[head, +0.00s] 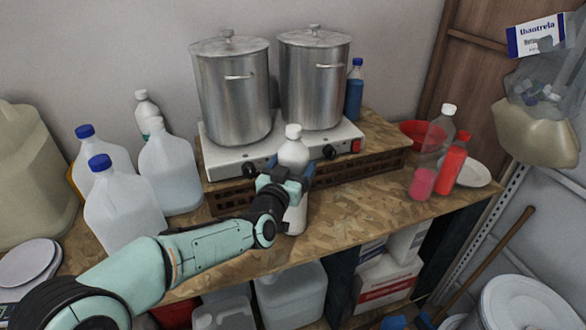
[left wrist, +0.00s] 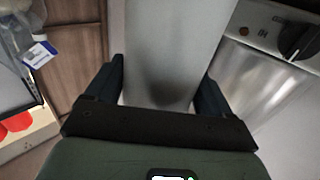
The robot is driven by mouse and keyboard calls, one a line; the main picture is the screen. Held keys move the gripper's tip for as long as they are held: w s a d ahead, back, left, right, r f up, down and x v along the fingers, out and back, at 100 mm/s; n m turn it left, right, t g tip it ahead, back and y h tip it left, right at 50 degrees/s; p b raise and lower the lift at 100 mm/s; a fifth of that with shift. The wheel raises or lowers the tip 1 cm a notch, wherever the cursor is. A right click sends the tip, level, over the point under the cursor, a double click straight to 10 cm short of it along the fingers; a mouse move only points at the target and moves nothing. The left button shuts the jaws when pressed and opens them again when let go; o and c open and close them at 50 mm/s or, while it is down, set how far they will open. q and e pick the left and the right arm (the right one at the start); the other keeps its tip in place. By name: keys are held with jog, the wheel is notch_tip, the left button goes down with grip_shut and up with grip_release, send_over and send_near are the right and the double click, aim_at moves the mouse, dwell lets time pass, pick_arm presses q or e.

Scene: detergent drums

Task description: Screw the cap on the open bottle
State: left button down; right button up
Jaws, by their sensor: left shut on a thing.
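A white bottle (head: 293,155) with a white top (head: 293,131) stands upright at the front of the bench, before the stove. My left gripper (head: 287,186) is shut around its middle. In the left wrist view the fingers (left wrist: 160,90) flank the pale bottle body (left wrist: 160,45). The gripper hides part of the bottle. I cannot tell whether its white top is a separate cap. No loose cap is clearly visible, and I cannot tell which bottle is open. My right gripper is out of view.
Two steel pots (head: 233,95) stand on a white stove (head: 215,160) behind the bottle. Jugs with blue caps (head: 122,210) crowd the left. The bench front (head: 345,215) right of the bottle is clear.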

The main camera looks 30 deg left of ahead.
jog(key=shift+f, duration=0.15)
pick_arm(q)
jog(key=shift+f, duration=0.15)
jog(key=shift+c, duration=0.2)
grip_release()
jog(key=shift+f, duration=0.15)
jog(key=shift+o, duration=0.2)
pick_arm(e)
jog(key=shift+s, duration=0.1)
pick_arm(q)
jog(key=shift+r, duration=0.3)
jog(key=s+d+b, duration=0.2)
jog(key=s+b, duration=0.1)
jog(key=s, duration=0.9)
jog(key=shift+f, duration=0.15)
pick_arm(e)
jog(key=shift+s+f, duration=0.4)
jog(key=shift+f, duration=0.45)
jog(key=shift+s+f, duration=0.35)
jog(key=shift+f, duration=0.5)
pick_arm(q)
jog(key=shift+w, duration=0.1)
